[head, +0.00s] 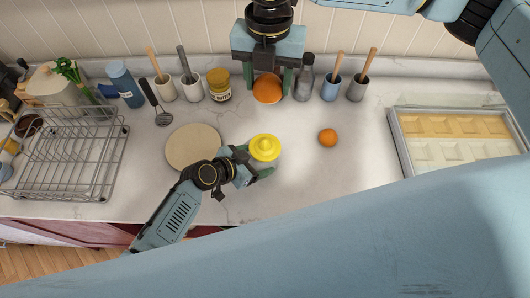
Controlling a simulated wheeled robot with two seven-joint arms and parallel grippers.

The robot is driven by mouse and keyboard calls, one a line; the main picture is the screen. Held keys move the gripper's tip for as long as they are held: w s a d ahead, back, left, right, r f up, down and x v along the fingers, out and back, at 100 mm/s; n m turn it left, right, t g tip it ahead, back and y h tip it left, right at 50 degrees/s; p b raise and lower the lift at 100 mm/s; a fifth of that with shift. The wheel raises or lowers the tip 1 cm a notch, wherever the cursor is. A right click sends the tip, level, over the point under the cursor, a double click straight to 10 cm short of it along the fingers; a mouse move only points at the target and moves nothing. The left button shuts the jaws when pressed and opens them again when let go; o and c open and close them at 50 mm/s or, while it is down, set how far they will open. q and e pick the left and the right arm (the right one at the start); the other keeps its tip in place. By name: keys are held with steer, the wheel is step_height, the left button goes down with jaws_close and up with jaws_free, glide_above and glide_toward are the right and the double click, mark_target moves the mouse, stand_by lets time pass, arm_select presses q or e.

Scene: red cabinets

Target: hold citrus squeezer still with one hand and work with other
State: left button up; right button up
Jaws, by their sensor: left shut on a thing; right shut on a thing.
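A yellow citrus squeezer (265,148) stands on the pale counter near the middle of the head view. My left gripper (258,163) reaches in from the lower left and is shut on the squeezer, its green fingers at its near side. My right gripper (268,85) points down at the back of the counter, behind the squeezer. It is shut on an orange fruit (268,90) between its green fingers. A second, smaller-looking orange (328,138) lies loose on the counter to the right of the squeezer.
A round board (194,148) lies left of the squeezer, beside my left arm. A metal dish rack (68,165) stands at the far left. Cups with utensils, a jar (219,86) and a bottle (304,84) line the back wall. A tray (455,140) is at right. Counter right of the loose orange is clear.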

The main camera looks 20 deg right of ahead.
mark_target(265, 140)
steer(key=c, duration=0.3)
steer(key=f+m, duration=0.2)
steer(key=f, duration=0.2)
steer(key=f+m, duration=0.2)
steer(key=f, duration=0.3)
steer(key=f+m, duration=0.1)
steer(key=f, duration=0.3)
steer(key=shift+w+a+f+m, duration=0.15)
steer(key=shift+w+f+m, duration=0.15)
steer(key=shift+w+m, duration=0.1)
steer(key=shift+c, duration=0.2)
steer(key=shift+f, duration=2.1)
steer(key=shift+f, duration=1.5)
